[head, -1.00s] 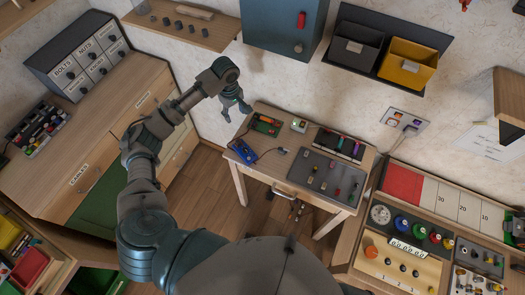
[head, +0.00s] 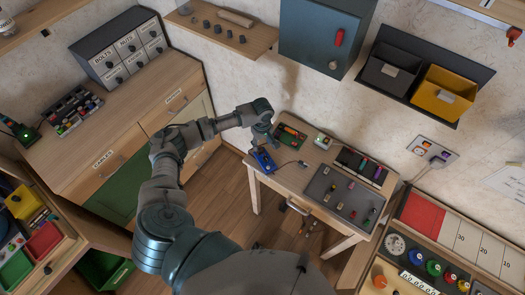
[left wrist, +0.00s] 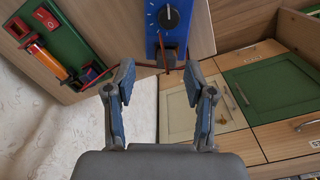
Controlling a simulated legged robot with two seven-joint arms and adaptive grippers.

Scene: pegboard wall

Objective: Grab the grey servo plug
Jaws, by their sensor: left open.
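A blue box (head: 263,160) with a black knob lies at the left edge of the small table; it shows at the top of the left wrist view (left wrist: 156,30). A dark grey block (left wrist: 171,56), which looks like the grey servo plug, sits at the box's near end with red wire beside it. A cable runs from the box to a small grey piece (head: 302,163) on the table. My left gripper (head: 267,146) is by the blue box. In the wrist view it is open and empty (left wrist: 163,88), its fingers either side of and short of the block. My right gripper is out of view.
The small table (head: 288,181) also bears a green board (head: 290,133) with coloured parts and a grey mat (head: 322,190) with small pieces. A drawer cabinet (head: 150,115) stands left. Open floor lies between them.

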